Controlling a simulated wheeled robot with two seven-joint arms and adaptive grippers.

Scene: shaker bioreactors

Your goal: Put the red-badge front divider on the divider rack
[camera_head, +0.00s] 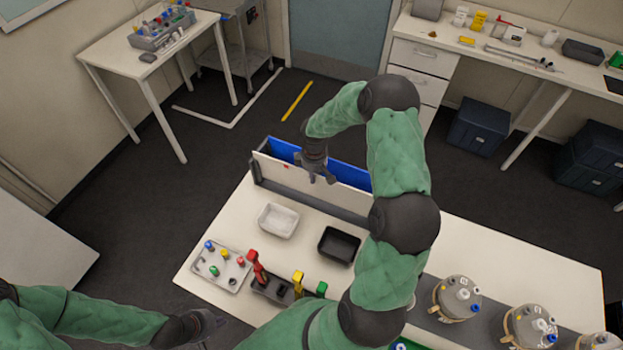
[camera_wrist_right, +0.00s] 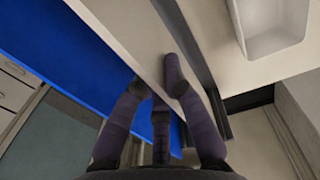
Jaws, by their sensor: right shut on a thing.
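My right gripper (camera_head: 318,177) is shut on the white divider's top edge. In the right wrist view its fingers straddle the white panel (camera_wrist_right: 140,38), with the blue panel on the left. My left gripper (camera_head: 212,323) is low at the left, away from the rack; its fingers are unclear.
A white tray (camera_head: 278,220) and a black tray (camera_head: 339,245) stand in front of the rack. A tray with coloured caps (camera_head: 220,268) and red, yellow and green-topped items are nearer. Several round vessels (camera_head: 458,297) stand at the right. The table's back right is clear.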

